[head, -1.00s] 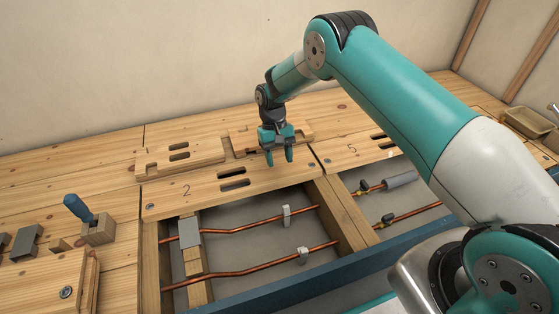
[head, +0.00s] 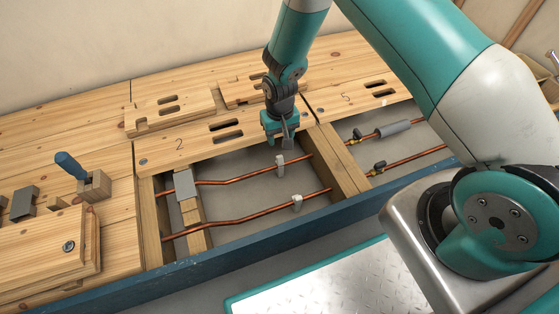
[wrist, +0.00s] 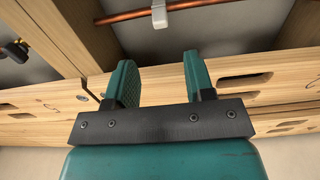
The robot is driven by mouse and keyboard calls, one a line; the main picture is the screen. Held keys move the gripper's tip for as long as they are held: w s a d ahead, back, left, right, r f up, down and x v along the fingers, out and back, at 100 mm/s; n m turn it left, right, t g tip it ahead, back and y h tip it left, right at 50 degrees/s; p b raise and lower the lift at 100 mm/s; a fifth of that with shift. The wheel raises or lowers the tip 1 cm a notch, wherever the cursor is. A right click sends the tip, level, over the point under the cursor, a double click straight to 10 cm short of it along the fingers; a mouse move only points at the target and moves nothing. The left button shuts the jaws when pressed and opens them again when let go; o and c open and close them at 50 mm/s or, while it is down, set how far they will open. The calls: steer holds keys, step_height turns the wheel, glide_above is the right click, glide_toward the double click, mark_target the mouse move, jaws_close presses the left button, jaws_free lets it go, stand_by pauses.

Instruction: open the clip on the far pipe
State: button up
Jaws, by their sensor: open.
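The far copper pipe (head: 232,180) runs across the recessed bay marked 2, behind the near copper pipe (head: 240,220). A small light grey clip (head: 280,166) sits on the far pipe toward its right end. The clip and pipe also show in the wrist view, the clip (wrist: 160,14) at the top edge, cut off by the frame. My gripper (head: 284,144) is over the back edge of the bay, just above and behind the clip. In the wrist view my gripper (wrist: 159,62) has its two fingers apart with nothing between them, and the clip lies beyond the fingertips. I cannot tell whether the clip is latched.
A similar clip (head: 297,203) sits on the near pipe. A grey plate (head: 185,184) covers the far pipe's left part. A wooden divider (head: 340,165) borders the bay on the right. The board (head: 200,138) with slots lies behind, and a blue rail (head: 240,250) runs in front.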

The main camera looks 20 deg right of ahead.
mark_target(280, 157)
step_height(280, 157, down, 11)
steer(key=b, duration=0.5)
steer(key=shift+f, duration=0.1)
steer(key=shift+w, duration=0.1)
jaws_close()
